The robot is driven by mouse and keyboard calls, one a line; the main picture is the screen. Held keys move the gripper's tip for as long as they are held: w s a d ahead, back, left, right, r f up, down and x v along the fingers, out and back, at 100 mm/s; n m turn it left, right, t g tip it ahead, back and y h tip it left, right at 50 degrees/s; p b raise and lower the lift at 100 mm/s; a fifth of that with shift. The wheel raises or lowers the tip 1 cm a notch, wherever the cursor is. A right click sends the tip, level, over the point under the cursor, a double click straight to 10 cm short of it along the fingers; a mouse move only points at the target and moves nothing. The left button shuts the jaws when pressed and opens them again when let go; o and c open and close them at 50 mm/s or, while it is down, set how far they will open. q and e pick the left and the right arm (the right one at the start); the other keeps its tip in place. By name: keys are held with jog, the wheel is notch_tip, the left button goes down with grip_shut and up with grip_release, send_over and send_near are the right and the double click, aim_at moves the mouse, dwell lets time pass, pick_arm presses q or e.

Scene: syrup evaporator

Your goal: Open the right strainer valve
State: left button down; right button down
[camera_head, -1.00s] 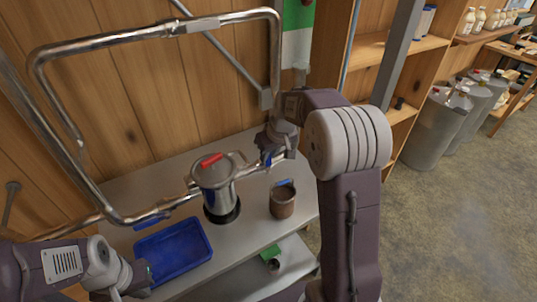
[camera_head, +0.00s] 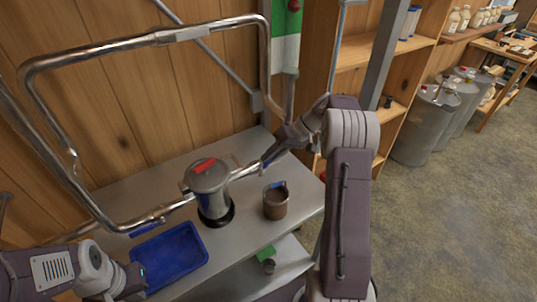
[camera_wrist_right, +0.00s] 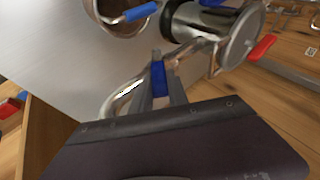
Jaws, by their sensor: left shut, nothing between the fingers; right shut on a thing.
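The silver strainer canister (camera_head: 212,192) has a red handle (camera_head: 204,165) on its lid and pipes on both sides. It also shows in the right wrist view (camera_wrist_right: 243,38). The right valve's blue handle (camera_wrist_right: 158,78) sits at the pipe right of the strainer. My right gripper (camera_head: 270,158) is shut on this blue handle; its fingers (camera_wrist_right: 166,82) lie around it, partly hiding it. The left valve's blue handle (camera_head: 147,228) lies along the left pipe. My left gripper (camera_head: 132,284) is shut and empty, low at the left, by the blue tray.
A brown pot (camera_head: 276,203) with a blue handle stands right of the strainer on the metal table (camera_head: 240,234). A blue tray (camera_head: 172,258) lies at the left. A bent metal pipe (camera_head: 95,48) frames the back. Shelves (camera_head: 385,48) stand at the right.

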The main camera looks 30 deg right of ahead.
jog(key=shift+d+f+y, duration=0.1)
jog(key=shift+d+y, duration=0.1)
jog(key=shift+y, duration=0.1)
dwell(0.4)
jog(key=c, duration=1.3)
grip_release()
jog(key=shift+r, duration=0.35)
notch_tip(320, 180, up, 3)
jog(key=shift+w+r, duration=0.1)
jog(key=s+d+r, duration=0.2)
jog(key=s, duration=0.1)
jog(key=s+d+r+b, duration=0.1)
jog(key=s+d+r, duration=0.1)
jog(key=s, duration=0.2)
jog(key=s+d+r+b, duration=0.1)
jog(key=s+r, duration=0.2)
jog(key=shift+s+d, duration=0.15)
jog(key=shift+d, duration=0.25)
